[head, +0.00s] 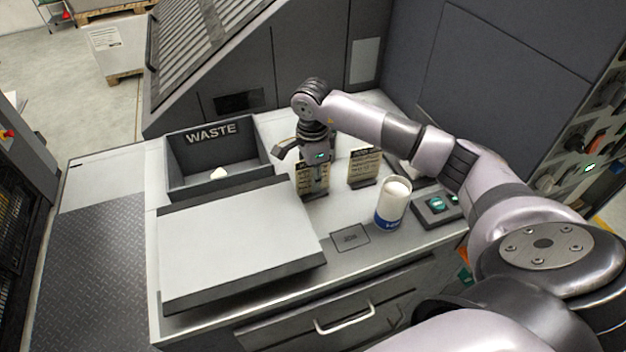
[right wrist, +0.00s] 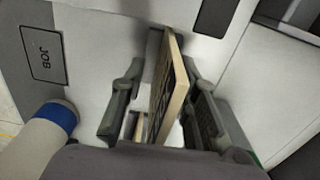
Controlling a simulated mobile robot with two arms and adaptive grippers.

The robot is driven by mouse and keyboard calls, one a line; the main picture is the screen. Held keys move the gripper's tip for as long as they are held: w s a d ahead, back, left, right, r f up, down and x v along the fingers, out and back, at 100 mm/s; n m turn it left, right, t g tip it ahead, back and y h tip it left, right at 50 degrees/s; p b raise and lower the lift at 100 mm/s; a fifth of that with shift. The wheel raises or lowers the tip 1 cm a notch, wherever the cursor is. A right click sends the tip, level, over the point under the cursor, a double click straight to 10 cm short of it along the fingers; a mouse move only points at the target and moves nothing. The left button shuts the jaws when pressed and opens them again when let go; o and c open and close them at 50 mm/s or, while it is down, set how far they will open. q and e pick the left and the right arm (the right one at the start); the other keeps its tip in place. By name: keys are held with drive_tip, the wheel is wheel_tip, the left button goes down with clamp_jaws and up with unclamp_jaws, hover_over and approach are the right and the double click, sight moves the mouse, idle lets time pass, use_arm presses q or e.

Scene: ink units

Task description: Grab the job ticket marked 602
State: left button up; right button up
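A tan job ticket (head: 311,178) with dark print stands upright on the counter, partly covered by my right gripper (head: 308,168). In the right wrist view this ticket (right wrist: 171,88) is seen nearly edge-on between the two fingers of my right gripper (right wrist: 162,108). The fingers are open, with a clear gap on the ticket's left side; on the right the finger is closer, and I cannot tell if it touches. A second tan ticket (head: 364,166) stands to the right. The numbers are too small to read. My left gripper is not in view.
A white container with a blue band (head: 391,205) stands right of the tickets, beside a green-button box (head: 436,207). An outlined JOB square (right wrist: 44,54) is marked on the counter (head: 350,237). The WASTE bin (head: 215,145) and a flat light panel (head: 237,240) lie left.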

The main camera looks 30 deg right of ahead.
drive_tip(key=shift+f, duration=0.65)
drive_tip(key=shift+f, duration=0.1)
clamp_jaws()
idle(0.4)
